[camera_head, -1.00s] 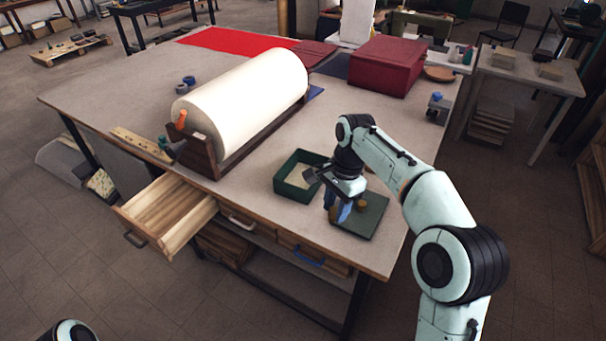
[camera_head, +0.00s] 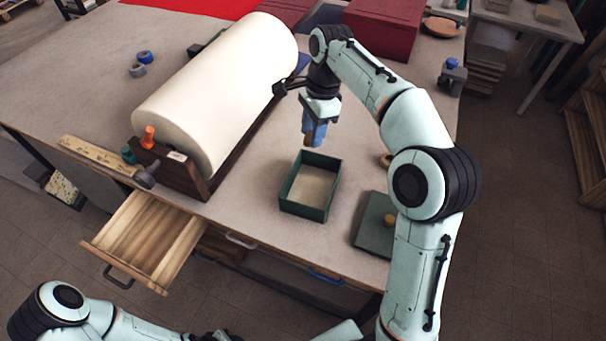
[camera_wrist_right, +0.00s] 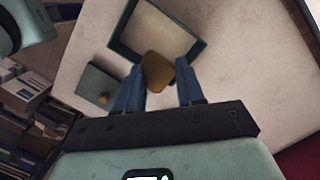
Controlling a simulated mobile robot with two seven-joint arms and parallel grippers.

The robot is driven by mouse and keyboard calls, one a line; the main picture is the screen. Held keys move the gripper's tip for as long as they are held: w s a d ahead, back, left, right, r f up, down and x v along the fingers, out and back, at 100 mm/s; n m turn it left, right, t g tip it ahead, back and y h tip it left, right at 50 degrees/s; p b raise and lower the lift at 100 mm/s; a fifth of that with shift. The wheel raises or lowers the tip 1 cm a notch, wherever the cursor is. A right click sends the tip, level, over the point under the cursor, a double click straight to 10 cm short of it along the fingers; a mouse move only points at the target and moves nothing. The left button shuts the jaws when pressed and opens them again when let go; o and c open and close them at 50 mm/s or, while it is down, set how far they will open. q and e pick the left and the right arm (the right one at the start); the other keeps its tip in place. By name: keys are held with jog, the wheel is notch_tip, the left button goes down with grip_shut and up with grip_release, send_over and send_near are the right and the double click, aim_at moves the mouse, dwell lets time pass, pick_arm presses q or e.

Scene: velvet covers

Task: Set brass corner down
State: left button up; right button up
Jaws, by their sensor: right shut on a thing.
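My right gripper (camera_head: 312,138) is pointed down in the air just behind the green open box (camera_head: 283,197). It is shut on the brass corner (camera_wrist_right: 157,72), a small brownish-gold piece between the blue fingers in the right wrist view. In the head view the fingers mostly hide the piece. The box also shows in the wrist view (camera_wrist_right: 197,52), beyond the held piece; its pale floor looks bare. My left arm shows at the bottom of the head view; the left gripper (camera_head: 215,336) is cut off by the bottom edge, its jaws unreadable.
A dark green square plate with a brass knob (camera_head: 389,220) lies right of the box. A big cream roll (camera_head: 220,90) on a wooden cradle stands to the left. A drawer (camera_head: 145,240) hangs open at the front. A maroon box (camera_head: 385,25) is at the back.

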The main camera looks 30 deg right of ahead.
notch_tip(320, 180, down, 9)
jog(key=s+b, duration=0.1)
jog(key=b, duration=0.1)
send_over(310, 189)
jog(key=f, duration=0.4)
jog(key=shift+d+f+b, duration=0.2)
jog(key=shift+b, duration=0.15)
pick_arm(q)
jog(key=s+f, duration=0.4)
jog(key=shift+s+f+b, duration=0.35)
jog(key=shift+f+b, duration=0.05)
pick_arm(e)
jog(key=shift+f, duration=3.15)
jog(key=shift+f, duration=0.2)
jog(key=o, duration=1)
